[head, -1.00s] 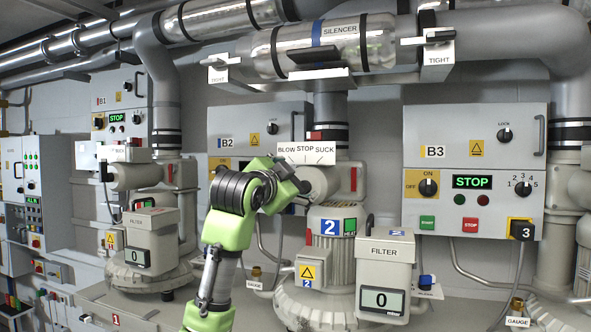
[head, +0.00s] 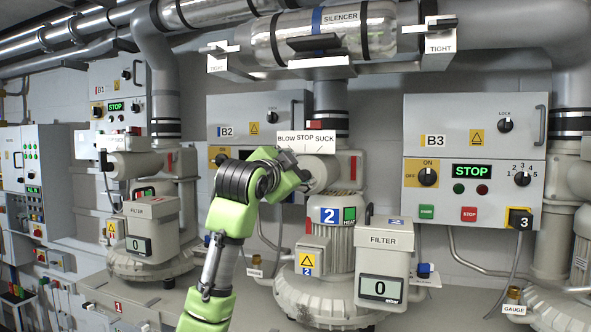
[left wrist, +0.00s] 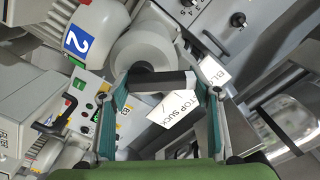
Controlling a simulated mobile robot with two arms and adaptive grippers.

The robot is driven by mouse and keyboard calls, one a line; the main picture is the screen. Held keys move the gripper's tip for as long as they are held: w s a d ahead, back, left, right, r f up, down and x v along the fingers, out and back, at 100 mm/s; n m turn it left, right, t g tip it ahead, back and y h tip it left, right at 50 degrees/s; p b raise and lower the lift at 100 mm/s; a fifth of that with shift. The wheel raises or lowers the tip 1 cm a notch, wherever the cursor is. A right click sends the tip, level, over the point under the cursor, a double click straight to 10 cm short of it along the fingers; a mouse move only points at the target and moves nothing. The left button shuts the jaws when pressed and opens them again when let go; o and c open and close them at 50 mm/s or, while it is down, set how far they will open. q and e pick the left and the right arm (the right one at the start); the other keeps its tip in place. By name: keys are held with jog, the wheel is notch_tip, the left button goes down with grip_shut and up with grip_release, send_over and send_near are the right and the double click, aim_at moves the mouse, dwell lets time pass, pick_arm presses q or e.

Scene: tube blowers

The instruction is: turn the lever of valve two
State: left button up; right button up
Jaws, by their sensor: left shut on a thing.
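My left gripper (head: 302,172) is at valve two, just below its BLOW STOP SUCK plate (head: 306,143). In the left wrist view, the two teal fingers (left wrist: 160,92) are shut on the ends of the dark lever (left wrist: 152,84). The lever lies across in front of the pale round body of valve two (left wrist: 143,52). The plate also shows there, partly covered by the lever and a finger. In the head view, my gripper hides the lever and part of the valve body (head: 325,170). My right gripper is not in view.
The motor marked 2 (head: 330,215) and a filter box (head: 383,265) stand below and right of the valve. Box B2 (head: 240,118) is behind on the wall. Box B3 (head: 470,140) is at the right. The silencer (head: 335,38) runs above.

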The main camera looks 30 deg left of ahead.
pick_arm(q)
jog(key=m, duration=0.4)
jog(key=shift+d+r+m, duration=0.3)
jog(key=shift+d+r, duration=0.05)
jog(key=shift+r, duration=0.05)
jog(key=shift+w+d+m, duration=0.1)
jog(key=shift+d+m, duration=0.15)
jog(key=shift+m, duration=0.7)
jog(key=shift+d+m, duration=0.2)
jog(key=shift+m, duration=0.75)
jog(key=o, duration=0.8)
jog(key=shift+o, duration=1.2)
jog(key=shift+w+d, duration=0.1)
jog(key=shift+f, duration=0.1)
jog(key=shift+s+d, duration=0.1)
jog(key=shift+s, duration=0.3)
jog(key=v, duration=1.1)
